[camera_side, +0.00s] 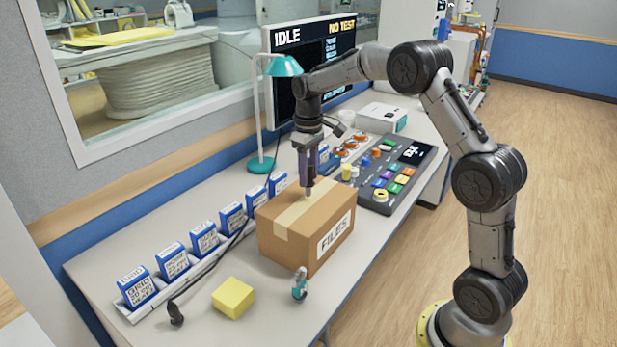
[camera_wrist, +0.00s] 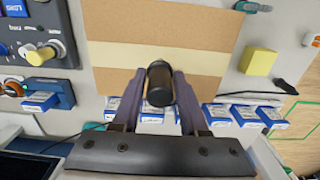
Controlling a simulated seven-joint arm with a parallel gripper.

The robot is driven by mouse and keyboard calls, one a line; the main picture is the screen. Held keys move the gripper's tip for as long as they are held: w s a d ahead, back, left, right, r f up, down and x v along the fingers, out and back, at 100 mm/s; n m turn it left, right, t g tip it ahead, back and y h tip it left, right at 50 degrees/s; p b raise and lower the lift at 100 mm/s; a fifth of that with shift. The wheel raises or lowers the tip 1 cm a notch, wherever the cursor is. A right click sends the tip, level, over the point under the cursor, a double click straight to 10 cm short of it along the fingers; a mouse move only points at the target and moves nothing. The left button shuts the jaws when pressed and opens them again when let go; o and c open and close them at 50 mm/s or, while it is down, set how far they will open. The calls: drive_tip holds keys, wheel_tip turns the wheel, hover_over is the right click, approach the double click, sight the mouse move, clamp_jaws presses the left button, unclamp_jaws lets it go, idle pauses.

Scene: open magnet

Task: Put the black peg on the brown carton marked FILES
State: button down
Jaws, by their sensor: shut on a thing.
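The brown carton (camera_side: 283,243) stands on the desk with its FILES label on the side facing right. Its taped top also fills much of the upper wrist view (camera_wrist: 205,35). My gripper (camera_side: 309,180) points down just above the carton's top, towards its back half. In the wrist view my gripper (camera_wrist: 159,74) is shut on the black peg (camera_wrist: 160,88), which sits between the two fingers. I cannot make out the peg clearly in the side view. Whether its lower end touches the carton is hard to tell.
A row of blue and white boxes (camera_side: 174,261) stands left of the carton. A yellow block (camera_side: 233,297) and a small teal-and-grey item (camera_side: 299,284) are in front. A control panel (camera_side: 395,178) and teal lamp (camera_side: 261,163) stand behind. A black cable crosses the desk.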

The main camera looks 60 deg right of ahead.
drive_tip(key=shift+f, duration=0.65)
drive_tip(key=shift+f, duration=0.1)
drive_tip(key=shift+c, duration=2.2)
unclamp_jaws()
